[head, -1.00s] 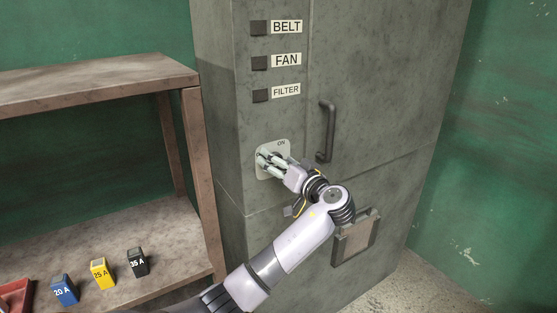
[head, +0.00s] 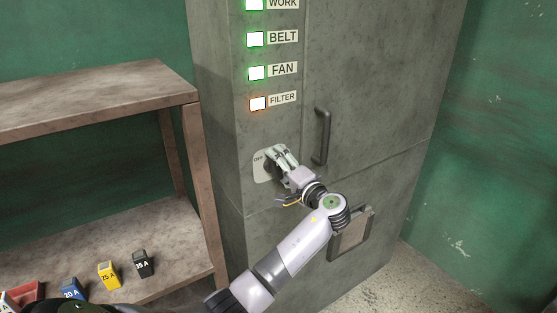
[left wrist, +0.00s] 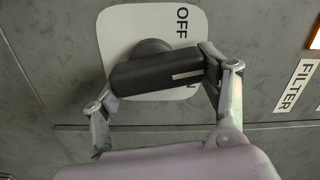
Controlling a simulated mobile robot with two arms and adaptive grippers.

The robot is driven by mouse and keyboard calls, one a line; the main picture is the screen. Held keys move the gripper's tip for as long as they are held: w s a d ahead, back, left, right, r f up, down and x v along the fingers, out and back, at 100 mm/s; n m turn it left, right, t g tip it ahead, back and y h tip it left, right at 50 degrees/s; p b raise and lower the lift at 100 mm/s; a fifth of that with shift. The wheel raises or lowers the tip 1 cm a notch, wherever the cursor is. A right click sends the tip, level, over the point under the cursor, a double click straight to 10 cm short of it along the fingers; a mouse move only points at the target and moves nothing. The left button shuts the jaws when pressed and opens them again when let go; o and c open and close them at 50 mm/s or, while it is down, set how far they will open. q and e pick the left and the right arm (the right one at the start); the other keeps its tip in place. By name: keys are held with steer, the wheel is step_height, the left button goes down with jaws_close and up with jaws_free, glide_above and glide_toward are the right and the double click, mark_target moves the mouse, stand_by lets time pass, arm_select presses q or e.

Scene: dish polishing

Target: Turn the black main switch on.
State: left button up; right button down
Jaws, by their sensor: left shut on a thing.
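The black main switch (left wrist: 155,78) is a rotary knob with a bar handle on a pale plate (left wrist: 115,30) on the grey cabinet. In the left wrist view the white line on the handle points towards the partly covered ON mark, away from the word OFF. My left gripper (left wrist: 160,72) is shut on the handle, one finger at each side. In the head view my left gripper (head: 275,157) lies over the plate (head: 260,172) and hides most of the switch and the ON mark; OFF shows at the left. My right gripper is out of view.
WORK, BELT and FAN lamps (head: 256,73) glow green, and the FILTER lamp (head: 258,103) glows orange. A door handle (head: 322,137) is right of the switch. A shelf (head: 180,235) at left bears blue, yellow and black fuses (head: 143,264) and a red tray.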

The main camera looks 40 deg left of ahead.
arm_select(q)
steer(key=shift+w+m+p, duration=0.1)
steer(key=shift+m+p, duration=0.6)
steer(key=shift+m, duration=0.4)
steer(key=shift+f, duration=0.1)
steer(key=o, duration=1.2)
steer(key=shift+d, duration=0.1)
steer(key=shift+c, duration=0.2)
steer(key=shift+d, duration=0.1)
steer(key=v, duration=1.1)
steer(key=shift+d, duration=0.4)
